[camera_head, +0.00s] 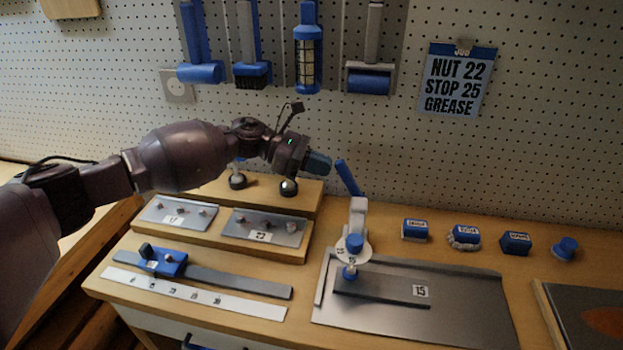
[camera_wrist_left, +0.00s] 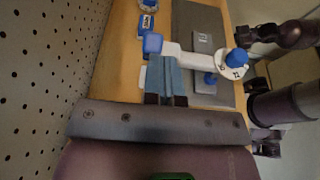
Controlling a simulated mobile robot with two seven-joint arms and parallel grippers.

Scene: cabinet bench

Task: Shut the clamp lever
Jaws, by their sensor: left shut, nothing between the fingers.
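The clamp (camera_head: 355,240) stands on a grey metal plate (camera_head: 470,300). It has a pale arm, a round numbered dial and a blue knob. Its lever (camera_head: 348,178) has a blue handle that stands up, tilted back to the left. My left gripper (camera_head: 318,163) is shut and empty, just left of the handle's top in the head view. In the left wrist view, the shut fingers (camera_wrist_left: 166,78) overlap the pale clamp arm (camera_wrist_left: 195,58), near the blue handle end (camera_wrist_left: 152,43). I cannot tell whether they touch. My right gripper does not show.
Blue-topped blocks (camera_head: 415,229) and a blue knob (camera_head: 565,248) stand right of the clamp. Left are a stepped wooden block with labelled plates (camera_head: 265,228) and a blue sliding stop (camera_head: 160,260) on a rail. A pegboard with hanging tools (camera_head: 308,50) rises behind.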

